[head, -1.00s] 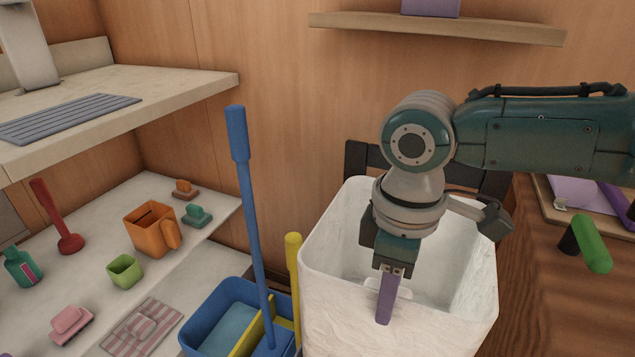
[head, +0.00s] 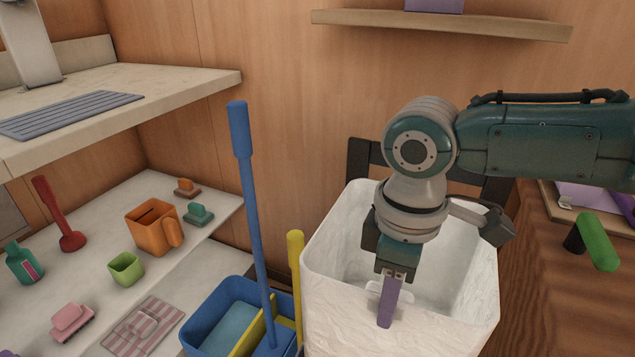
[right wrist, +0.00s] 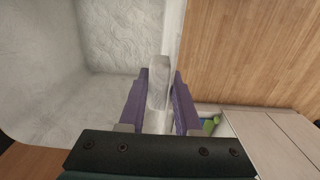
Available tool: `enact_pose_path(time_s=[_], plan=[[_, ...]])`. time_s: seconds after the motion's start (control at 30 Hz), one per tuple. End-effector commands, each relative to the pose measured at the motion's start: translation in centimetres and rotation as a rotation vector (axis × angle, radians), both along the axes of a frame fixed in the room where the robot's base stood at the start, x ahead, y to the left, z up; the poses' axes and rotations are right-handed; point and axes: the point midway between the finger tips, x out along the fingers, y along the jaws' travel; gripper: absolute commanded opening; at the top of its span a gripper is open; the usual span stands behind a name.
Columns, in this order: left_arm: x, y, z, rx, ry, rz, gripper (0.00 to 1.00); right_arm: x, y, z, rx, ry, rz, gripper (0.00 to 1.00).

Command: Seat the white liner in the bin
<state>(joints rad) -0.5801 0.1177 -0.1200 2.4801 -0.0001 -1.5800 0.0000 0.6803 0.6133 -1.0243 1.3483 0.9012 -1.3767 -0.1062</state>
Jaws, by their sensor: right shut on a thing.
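The white liner (head: 335,300) is a tall, open-topped tub with crinkled walls, upright in the lower middle of the head view. Its lower part runs out of the picture. My right gripper (head: 388,300) points down at its near rim. Its purple fingers are shut on a white upright piece of the liner's edge, with one finger on each side, as the right wrist view (right wrist: 159,85) shows. The liner's inner wall (right wrist: 100,35) fills the left of that view. I cannot make out the bin for certain; the liner and arm hide what is below. My left gripper is not in view.
A dark frame (head: 358,158) stands behind the liner. A blue bucket (head: 200,325) with a blue-handled mop (head: 246,190) and a yellow handle (head: 296,270) stands close on the left. A wooden table (head: 550,290) with a green-handled object (head: 598,243) is on the right.

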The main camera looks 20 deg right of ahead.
Motion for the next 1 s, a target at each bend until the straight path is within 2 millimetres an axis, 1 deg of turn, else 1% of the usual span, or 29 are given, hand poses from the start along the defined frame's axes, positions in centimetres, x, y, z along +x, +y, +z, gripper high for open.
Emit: enact_pose_path(time_s=[1.0], plan=[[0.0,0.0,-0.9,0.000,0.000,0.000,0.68,0.0,0.0,-1.3,-0.001,-0.001,-0.001,0.00]])
